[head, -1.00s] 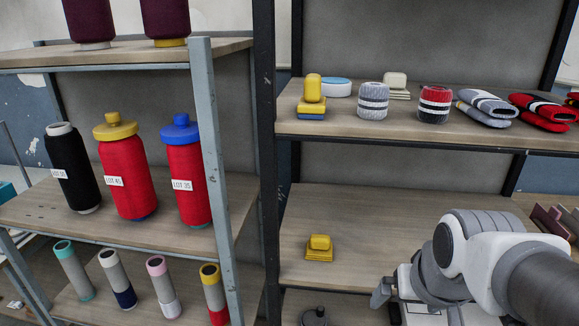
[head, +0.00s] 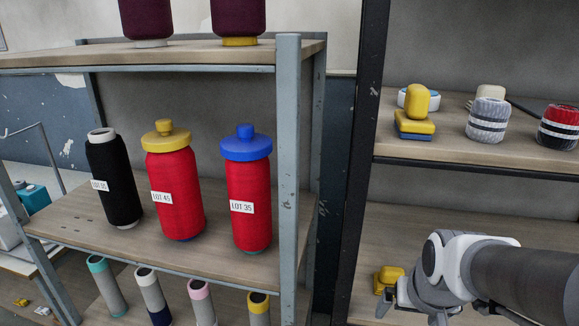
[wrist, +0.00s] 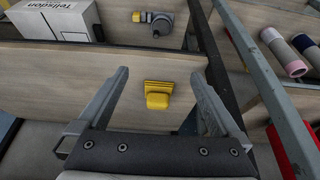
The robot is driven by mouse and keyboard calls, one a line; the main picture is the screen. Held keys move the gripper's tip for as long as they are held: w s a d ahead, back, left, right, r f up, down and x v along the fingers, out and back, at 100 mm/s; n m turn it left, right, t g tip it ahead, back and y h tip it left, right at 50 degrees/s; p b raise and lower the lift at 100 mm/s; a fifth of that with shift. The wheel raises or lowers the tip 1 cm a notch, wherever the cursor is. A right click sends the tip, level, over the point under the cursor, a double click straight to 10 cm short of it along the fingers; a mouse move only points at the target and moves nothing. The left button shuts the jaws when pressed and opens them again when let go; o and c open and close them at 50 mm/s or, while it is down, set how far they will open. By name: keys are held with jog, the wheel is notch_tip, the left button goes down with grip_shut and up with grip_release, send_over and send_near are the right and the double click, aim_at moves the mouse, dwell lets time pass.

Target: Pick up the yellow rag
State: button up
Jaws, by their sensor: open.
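A small folded yellow item that looks like the yellow rag (head: 386,279) lies on the lower wooden shelf, just left of my arm in the head view and partly hidden by it. In the wrist view the yellow item (wrist: 158,95) lies on the shelf board between my two fingers, with a rounded yellow lump on a flat layered part. My gripper (wrist: 160,73) is open and empty, its fingers on either side of the item in the picture. I cannot tell its height above the shelf. In the head view the gripper is mostly cut off at the bottom.
A grey post (head: 288,180) and dark upright (head: 365,160) stand to the left. A white box (wrist: 52,20) shows in the wrist view.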

send_near(393, 270)
jog(key=x, duration=0.5)
jog(key=shift+s+f, duration=0.15)
jog(key=shift+f, duration=0.15)
jog(key=shift+w+x, duration=0.2)
jog(key=shift+x, duration=2.5)
jog(key=shift+d+r, duration=0.1)
jog(key=shift+r, duration=0.05)
jog(key=c, duration=1.4)
jog(key=shift+c, duration=0.2)
jog(key=shift+r, duration=0.1)
